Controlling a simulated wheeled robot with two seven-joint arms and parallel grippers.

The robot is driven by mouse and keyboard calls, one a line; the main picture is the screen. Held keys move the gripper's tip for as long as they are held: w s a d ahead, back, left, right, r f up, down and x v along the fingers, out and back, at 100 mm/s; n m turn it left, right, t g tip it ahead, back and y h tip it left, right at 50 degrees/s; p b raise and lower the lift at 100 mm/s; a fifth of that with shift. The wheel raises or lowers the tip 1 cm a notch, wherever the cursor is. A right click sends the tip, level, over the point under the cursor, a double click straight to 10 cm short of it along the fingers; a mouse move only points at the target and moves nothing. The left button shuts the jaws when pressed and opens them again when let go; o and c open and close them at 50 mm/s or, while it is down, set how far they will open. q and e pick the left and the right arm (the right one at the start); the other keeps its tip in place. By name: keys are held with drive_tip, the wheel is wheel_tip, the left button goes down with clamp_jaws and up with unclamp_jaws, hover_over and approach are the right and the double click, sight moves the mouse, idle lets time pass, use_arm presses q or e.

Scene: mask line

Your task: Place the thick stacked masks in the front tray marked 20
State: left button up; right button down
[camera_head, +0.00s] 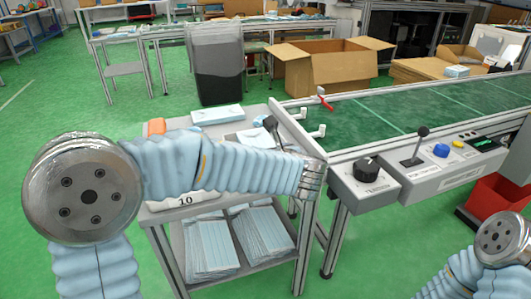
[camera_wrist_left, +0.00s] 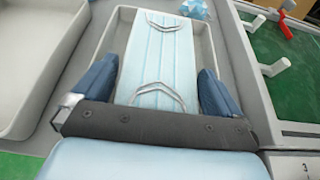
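In the left wrist view a light-blue mask stack (camera_wrist_left: 160,45) with white ear loops lies in a grey tray (camera_wrist_left: 232,75). My left gripper (camera_wrist_left: 158,72) is open, its blue fingers on either side of the stack, apparently not closed on it. In the head view, my left arm crosses the cart and hides much of this tray; part of the masks (camera_head: 258,137) shows behind the arm. A front tray marked 10 (camera_head: 185,200) shows below my arm. I cannot see a 20 label. My right arm enters at the lower right, its gripper out of frame.
Another flat blue stack (camera_head: 217,114) lies at the back of the cart. Two mask piles (camera_head: 210,248) lie on its lower shelf. The green conveyor (camera_head: 400,115) with control boxes (camera_head: 372,187) borders the cart's right. A red bin (camera_head: 495,197) stands at the right.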

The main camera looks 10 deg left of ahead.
use_arm(q)
drive_tip(key=shift+r, duration=0.15)
drive_tip(key=shift+s+d+r, duration=0.1)
drive_tip(key=shift+s+d, duration=0.1)
drive_tip(key=p+v, duration=0.1)
drive_tip(key=v, duration=1)
drive_tip(key=shift+s, duration=0.2)
drive_tip(key=shift+d, duration=0.1)
